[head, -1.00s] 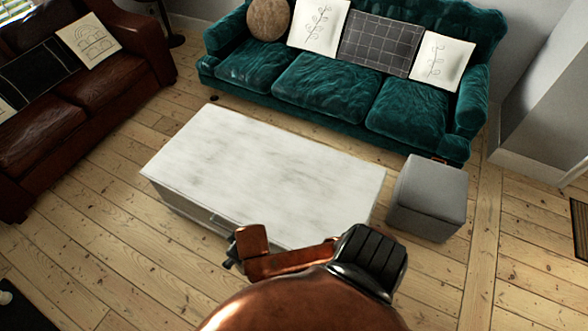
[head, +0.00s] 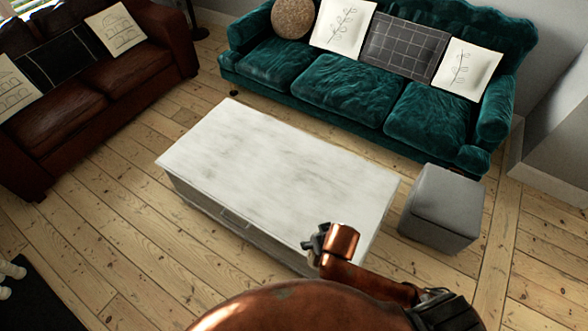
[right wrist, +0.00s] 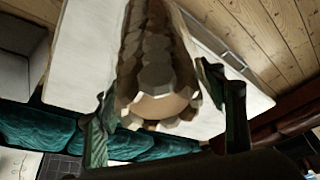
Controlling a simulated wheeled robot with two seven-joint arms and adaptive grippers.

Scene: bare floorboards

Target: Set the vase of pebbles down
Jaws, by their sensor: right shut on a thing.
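The vase of pebbles (right wrist: 150,55) shows in the right wrist view as a brownish, faceted shape with a round, smooth tan end towards the camera. My right gripper (right wrist: 155,88) has its dark green fingers on both sides of the vase and is shut on it. In the head view my copper right arm reaches in front of the white marbled coffee table (head: 270,165), and the right gripper (head: 315,243) shows as a small dark part at the table's near right edge. The vase cannot be made out in the head view. My left gripper is in neither current view.
The table top looks bare. A grey ottoman (head: 443,208) stands close to its right end. A teal sofa (head: 355,90) with cushions is behind it, and a brown leather sofa (head: 75,115) is at the left. Open floorboards (head: 100,225) lie at the front left.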

